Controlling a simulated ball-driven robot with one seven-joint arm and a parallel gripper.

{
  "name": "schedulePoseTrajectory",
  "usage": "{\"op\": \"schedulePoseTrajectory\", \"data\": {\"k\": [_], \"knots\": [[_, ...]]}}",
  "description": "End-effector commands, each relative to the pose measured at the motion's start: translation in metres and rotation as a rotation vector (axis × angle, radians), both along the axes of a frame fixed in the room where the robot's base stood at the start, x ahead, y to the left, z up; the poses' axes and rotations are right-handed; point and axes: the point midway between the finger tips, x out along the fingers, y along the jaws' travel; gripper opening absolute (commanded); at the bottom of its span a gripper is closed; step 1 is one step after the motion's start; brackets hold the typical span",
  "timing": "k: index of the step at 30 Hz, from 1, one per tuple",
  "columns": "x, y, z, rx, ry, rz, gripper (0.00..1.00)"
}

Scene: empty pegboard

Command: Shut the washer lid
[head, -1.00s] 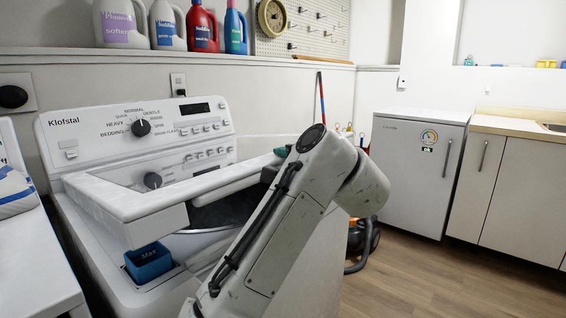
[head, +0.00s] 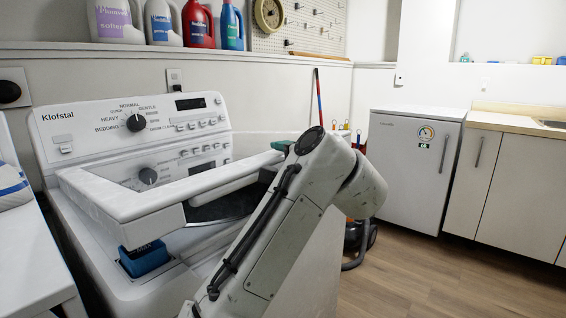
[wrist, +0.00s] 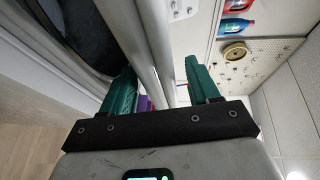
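The washer (head: 100,290) is white with a dial panel at its back. Its white lid (head: 125,207) is partly raised, tilted over the tub, with a dark opening (head: 222,207) showing beneath. My gripper's green fingertips (head: 281,145) are at the lid's right end in the head view, partly hidden by my arm. In the wrist view, my gripper (wrist: 160,88) has its two green fingers spread apart. The lid's pale edge (wrist: 148,40) runs between them, nearer the left finger; I cannot tell if they touch.
Detergent bottles (head: 198,25) line the shelf behind. A white fridge (head: 405,180) and cabinet (head: 495,180) stand at right. The wooden floor (head: 430,275) there is open.

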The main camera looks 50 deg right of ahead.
Motion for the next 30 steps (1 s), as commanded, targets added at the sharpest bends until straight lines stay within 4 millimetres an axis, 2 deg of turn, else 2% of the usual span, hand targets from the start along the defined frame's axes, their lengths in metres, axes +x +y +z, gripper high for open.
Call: {"op": "schedulePoseTrajectory", "data": {"k": [8, 11, 19, 21, 30], "knots": [[-0.009, 0.004, 0.002, 0.000, 0.000, 0.000, 0.61], [-0.023, 0.009, 0.005, -0.001, -0.002, -0.001, 0.61], [-0.078, 0.029, 0.013, -0.001, -0.002, -0.003, 0.61], [-0.082, 0.031, 0.008, 0.000, -0.005, -0.001, 0.61], [-0.098, 0.037, 0.012, 0.000, -0.002, -0.001, 0.61]]}}
